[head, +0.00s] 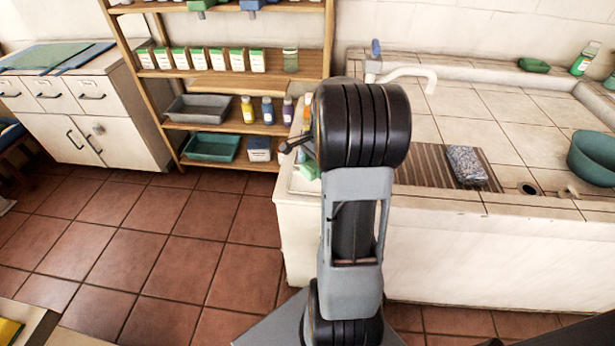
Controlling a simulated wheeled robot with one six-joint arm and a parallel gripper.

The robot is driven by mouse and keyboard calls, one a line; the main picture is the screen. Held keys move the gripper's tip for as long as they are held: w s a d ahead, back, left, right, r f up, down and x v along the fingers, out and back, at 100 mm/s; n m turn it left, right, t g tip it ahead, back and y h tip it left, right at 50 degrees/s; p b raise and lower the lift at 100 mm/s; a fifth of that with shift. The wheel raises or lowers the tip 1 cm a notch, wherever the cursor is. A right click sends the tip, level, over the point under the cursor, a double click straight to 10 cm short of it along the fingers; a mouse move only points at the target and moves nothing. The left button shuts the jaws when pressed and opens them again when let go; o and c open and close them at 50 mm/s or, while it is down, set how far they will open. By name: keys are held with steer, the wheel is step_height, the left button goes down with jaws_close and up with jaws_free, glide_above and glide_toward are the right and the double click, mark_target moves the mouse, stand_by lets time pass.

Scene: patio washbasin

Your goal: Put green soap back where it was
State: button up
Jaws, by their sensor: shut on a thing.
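My gripper (297,145) is mostly hidden behind my own arm; only a dark part of it sticks out to the left, over the left end of the washbasin counter. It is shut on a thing. A small green block (311,169), which looks like the green soap, shows just below that dark part, beside the arm. The arm covers part of it, and I cannot tell whether it touches the counter.
The tiled washbasin counter (500,125) holds a slatted rack with a speckled packet (466,166), a green bowl (593,158) and a tap (405,75). A green dish (534,65) sits at the back. A wooden shelf (225,88) with boxes, bottles and trays stands left.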

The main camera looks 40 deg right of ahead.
mark_target(306, 185)
steer(key=shift+w+a+f, duration=0.15)
steer(key=shift+w+f, duration=0.55)
steer(key=shift+f, duration=0.15)
steer(key=shift+w+a+f, duration=0.15)
steer(key=shift+w+f, duration=0.5)
steer(key=shift+f, duration=1.75)
steer(key=shift+f+b, duration=0.1)
steer(key=shift+b, duration=0.2)
steer(key=shift+f, duration=0.1)
steer(key=o, duration=1.3)
steer(key=shift+o, duration=0.2)
